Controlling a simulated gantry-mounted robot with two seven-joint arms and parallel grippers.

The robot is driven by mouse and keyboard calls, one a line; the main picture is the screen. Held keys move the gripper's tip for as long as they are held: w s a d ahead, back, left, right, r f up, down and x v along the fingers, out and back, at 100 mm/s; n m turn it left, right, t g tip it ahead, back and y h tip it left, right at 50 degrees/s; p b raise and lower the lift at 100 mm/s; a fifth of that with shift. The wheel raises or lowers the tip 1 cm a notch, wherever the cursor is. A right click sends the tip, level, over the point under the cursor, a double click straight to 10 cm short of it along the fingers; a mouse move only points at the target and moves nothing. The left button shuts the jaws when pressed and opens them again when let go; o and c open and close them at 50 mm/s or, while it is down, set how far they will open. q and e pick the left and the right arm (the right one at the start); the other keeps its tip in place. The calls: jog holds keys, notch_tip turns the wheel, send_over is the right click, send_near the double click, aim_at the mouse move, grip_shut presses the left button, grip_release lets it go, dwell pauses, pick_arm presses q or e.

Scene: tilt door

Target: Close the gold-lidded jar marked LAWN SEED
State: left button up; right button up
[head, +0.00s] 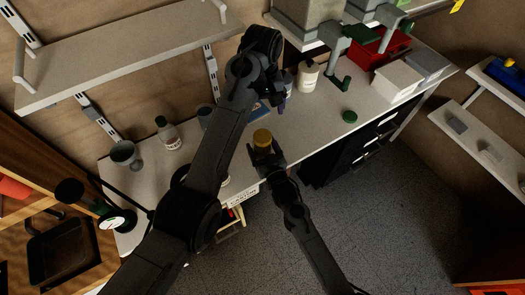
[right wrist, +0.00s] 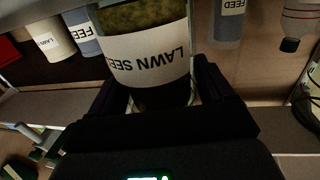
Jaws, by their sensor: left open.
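In the right wrist view, the clear jar marked LAWN SEED (right wrist: 147,55) appears upside down, with brownish contents behind a white label. My right gripper's dark fingers (right wrist: 160,88) stand close on both sides of it and look shut on it. My left gripper (head: 272,97) is open and empty, beyond the gold lid and above the bench.
A white labelled bottle (head: 307,76) stands behind my left gripper. A bottle (head: 168,133) and a grey pot (head: 125,155) stand at the left of the workbench (head: 318,122). A green disc (head: 350,117) lies right. A red bin (head: 380,48) and white box (head: 397,80) stand farther right.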

jog(key=shift+o, duration=1.4)
jog(key=shift+s, duration=0.1)
jog(key=shift+s+d, duration=0.15)
jog(key=shift+s, duration=0.15)
jog(key=p+v, duration=0.2)
jog(key=v, duration=0.8)
jog(key=shift+p, duration=0.35)
